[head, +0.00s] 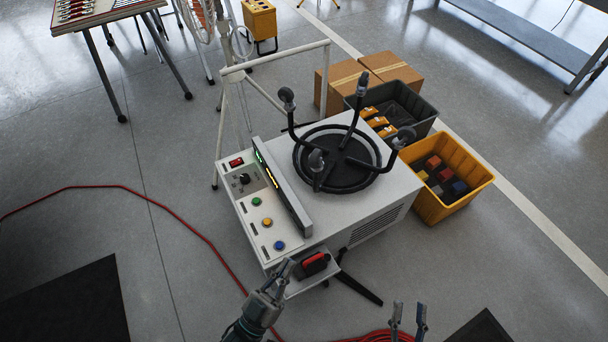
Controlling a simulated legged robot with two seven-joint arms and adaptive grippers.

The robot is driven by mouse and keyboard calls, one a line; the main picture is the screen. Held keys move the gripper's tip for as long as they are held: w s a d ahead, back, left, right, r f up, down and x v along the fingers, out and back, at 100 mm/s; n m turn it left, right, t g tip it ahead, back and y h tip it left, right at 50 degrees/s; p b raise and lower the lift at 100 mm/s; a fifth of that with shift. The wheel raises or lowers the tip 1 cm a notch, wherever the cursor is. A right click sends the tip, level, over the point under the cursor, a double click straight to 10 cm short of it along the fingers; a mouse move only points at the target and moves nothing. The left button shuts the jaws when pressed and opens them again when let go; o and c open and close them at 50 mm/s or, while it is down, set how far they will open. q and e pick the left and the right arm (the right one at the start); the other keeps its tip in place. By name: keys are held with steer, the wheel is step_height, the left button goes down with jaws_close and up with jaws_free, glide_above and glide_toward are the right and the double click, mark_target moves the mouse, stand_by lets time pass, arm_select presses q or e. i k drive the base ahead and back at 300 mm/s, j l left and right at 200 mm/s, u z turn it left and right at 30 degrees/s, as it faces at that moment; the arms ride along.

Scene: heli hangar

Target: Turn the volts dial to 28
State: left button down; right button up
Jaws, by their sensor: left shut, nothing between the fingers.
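The white machine (342,222) stands in the middle of the head view with a sloped control panel on its left side. A black dial (244,179) sits near the panel's far end, below a red switch (236,162). Its pointer and scale are too small to read. My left gripper (287,266) is shut and empty, near the panel's front end, well apart from the dial. My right gripper (408,316) is at the bottom edge, its two fingers apart with nothing between them.
Green (256,201), yellow (267,222) and blue (279,245) buttons line the panel beside a raised display strip (282,188). A red-and-black connector (314,263) sits at the machine's front. A yellow bin (435,207) stands right.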

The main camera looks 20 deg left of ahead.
mark_target(244, 177)
steer(key=i+j+z, duration=0.1)
steer(key=j, duration=0.2)
steer(key=i+j+z, duration=0.25)
steer(key=j, duration=0.35)
steer(key=i+j+z, duration=0.1)
steer(key=j, duration=0.25)
steer(key=i, duration=0.05)
